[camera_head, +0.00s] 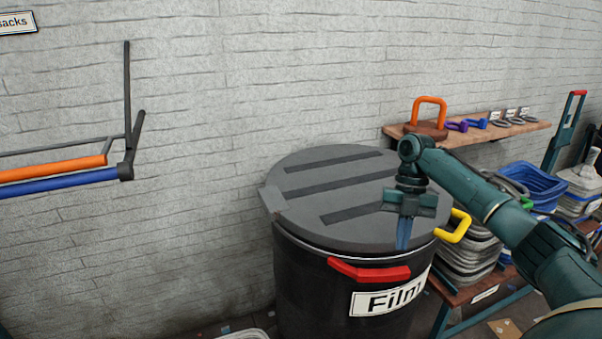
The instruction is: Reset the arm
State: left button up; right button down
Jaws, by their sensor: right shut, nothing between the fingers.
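My right arm comes in from the right side of the head view. Its gripper (404,232) points down and is shut with nothing in it. In the picture it overlaps the right front part of the grey lid (300,206) of a black bin (310,285). I cannot tell whether the fingers touch the lid or hang in front of it. The bin has a red handle (369,270), a yellow handle (456,227) and a label reading "Film". The lid lies on the bin. My left gripper is not in view.
A wooden shelf (515,132) on the wall holds an orange-handled item (430,112) and small handled things. Blue baskets (535,186) and stacked grey containers (466,255) stand at the right. A rack with orange and blue bars (62,184) juts out at the left.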

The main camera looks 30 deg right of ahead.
jog(key=s+a+f+m+t, duration=0.1)
jog(key=s+a+f+m, duration=0.3)
jog(key=a+f, duration=0.3)
jog(key=s+a+f+m+t+h, duration=0.1)
jog(key=s+a+f+m, duration=0.35)
jog(key=a, duration=0.45)
jog(key=s+a+f+m+t, duration=0.1)
jog(key=s+a+f+m, duration=0.2)
jog(key=a+f, duration=0.35)
jog(key=s+a+r+m+t+h, duration=0.1)
jog(key=s+r+m+t, duration=0.35)
jog(key=s+m, duration=0.75)
jog(key=w+a+f+m+t+y, duration=0.1)
jog(key=w+a+f+t+y, duration=0.1)
jog(key=w+a+f+t, duration=0.3)
jog(key=shift+w+a+f+m+t, duration=0.35)
jog(key=shift+w+f, duration=1.1)
jog(key=shift+f, duration=0.3)
